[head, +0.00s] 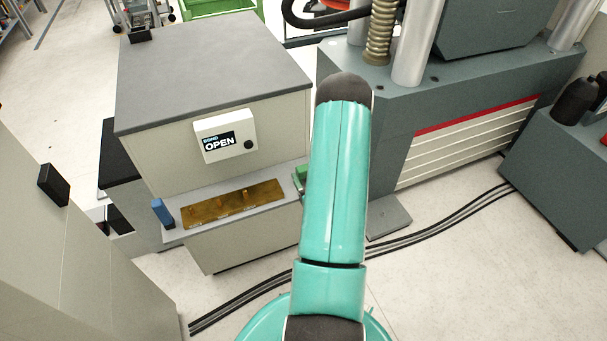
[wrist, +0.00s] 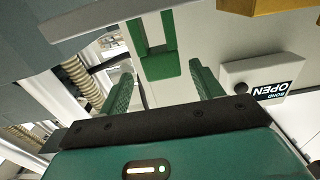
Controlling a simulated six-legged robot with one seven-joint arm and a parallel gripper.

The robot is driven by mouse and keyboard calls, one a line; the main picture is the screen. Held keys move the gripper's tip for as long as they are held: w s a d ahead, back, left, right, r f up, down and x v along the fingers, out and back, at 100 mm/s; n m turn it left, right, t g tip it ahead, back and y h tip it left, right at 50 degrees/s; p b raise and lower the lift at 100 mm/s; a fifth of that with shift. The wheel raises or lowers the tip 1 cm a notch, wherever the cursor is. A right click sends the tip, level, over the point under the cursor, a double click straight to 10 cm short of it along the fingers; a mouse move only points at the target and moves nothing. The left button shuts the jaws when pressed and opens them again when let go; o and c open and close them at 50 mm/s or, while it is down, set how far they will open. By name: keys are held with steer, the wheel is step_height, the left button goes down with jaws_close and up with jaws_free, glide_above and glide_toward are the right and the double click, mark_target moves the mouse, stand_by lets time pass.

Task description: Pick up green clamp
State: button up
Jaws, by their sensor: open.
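The green clamp (head: 301,174) sits at the right end of the grey ledge, partly hidden behind my teal arm in the head view. In the wrist view the green clamp (wrist: 162,66) shows as a U-shaped piece, at the top centre. My gripper (wrist: 161,72) is open, with its two green fingers spread. The clamp shows beyond and between the fingertips, and nothing is held. Whether the fingers touch it cannot be told. My gripper is hidden by the arm in the head view.
The ledge (head: 236,225) also bears an amber plate (head: 232,203) and a blue object (head: 162,212). A control box reading OPEN (head: 225,136) is on the cabinet above. A grey testing machine (head: 390,140) stands right. Black cables (head: 440,230) cross the floor.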

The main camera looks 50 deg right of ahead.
mark_target(301, 166)
steer(key=x, duration=0.5)
steer(key=shift+w+a, duration=0.1)
steer(key=shift+w, duration=0.1)
steer(key=c, duration=1.1)
